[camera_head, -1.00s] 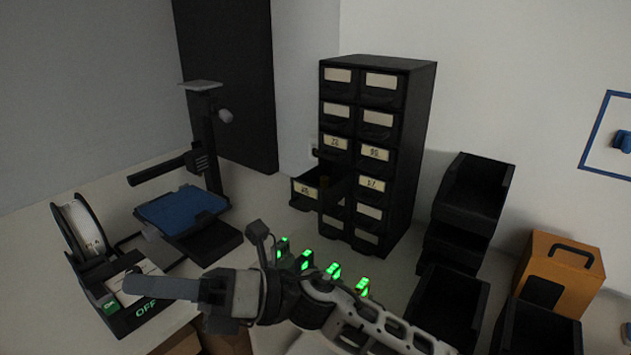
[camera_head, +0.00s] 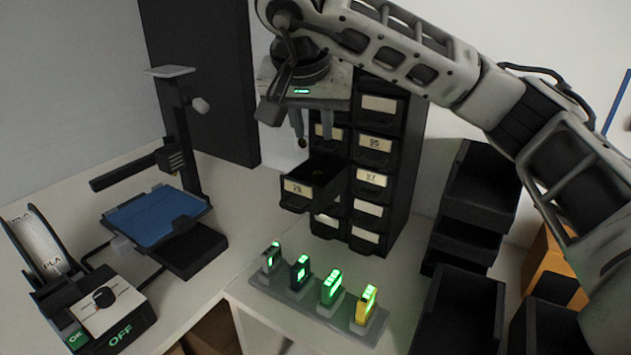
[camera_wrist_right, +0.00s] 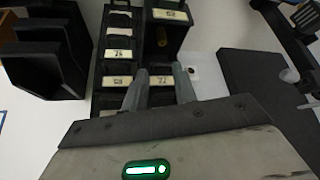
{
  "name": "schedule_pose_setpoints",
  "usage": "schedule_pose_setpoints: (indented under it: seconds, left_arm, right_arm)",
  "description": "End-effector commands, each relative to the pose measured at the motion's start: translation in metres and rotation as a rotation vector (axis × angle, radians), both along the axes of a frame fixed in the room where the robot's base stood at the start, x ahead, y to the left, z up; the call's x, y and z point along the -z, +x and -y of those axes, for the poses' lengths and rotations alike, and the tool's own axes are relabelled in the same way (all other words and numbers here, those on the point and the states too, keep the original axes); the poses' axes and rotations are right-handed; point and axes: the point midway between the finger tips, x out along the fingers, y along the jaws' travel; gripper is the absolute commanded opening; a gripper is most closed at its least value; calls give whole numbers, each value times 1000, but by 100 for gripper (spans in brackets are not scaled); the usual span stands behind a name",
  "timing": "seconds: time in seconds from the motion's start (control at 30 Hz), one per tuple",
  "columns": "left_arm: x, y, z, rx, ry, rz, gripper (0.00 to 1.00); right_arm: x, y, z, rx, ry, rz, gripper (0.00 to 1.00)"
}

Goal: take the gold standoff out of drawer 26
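The small-drawer cabinet (camera_head: 397,190) stands at the back, and one of its drawers (camera_head: 298,192) is pulled out. Its label appears to read 26, though it is small. In the right wrist view the open drawer (camera_wrist_right: 168,32) shows at the top, with a small gold piece, likely the standoff (camera_wrist_right: 162,37), inside. My right gripper (camera_head: 312,124) points down above the open drawer, apart from it. It is open and empty, with its two fingers (camera_wrist_right: 158,88) spread in the right wrist view. My left gripper is not in view.
A 3D printer with a blue bed (camera_head: 158,215) and a spool (camera_head: 38,245) stand at left. A rack of green-lit devices (camera_head: 310,300) sits in front of the cabinet. Black bins (camera_head: 458,300) and an orange box (camera_head: 552,270) stand at right. Other cabinet drawers look shut.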

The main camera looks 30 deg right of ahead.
Motion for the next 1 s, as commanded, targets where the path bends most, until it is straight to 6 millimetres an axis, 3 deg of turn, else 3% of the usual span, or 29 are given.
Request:
schedule_pose_setpoints:
  seconds: [0.1, 0.3, 1.0]
  left_arm:
    - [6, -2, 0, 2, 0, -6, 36]
    - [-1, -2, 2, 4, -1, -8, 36]
    - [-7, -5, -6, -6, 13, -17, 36]
  right_arm:
    - [28, 10, 7, 0, 6, -10, 28]
    - [58, 26, 20, 2, 4, -7, 28]
    - [121, 56, 37, -1, 6, -3, 28]
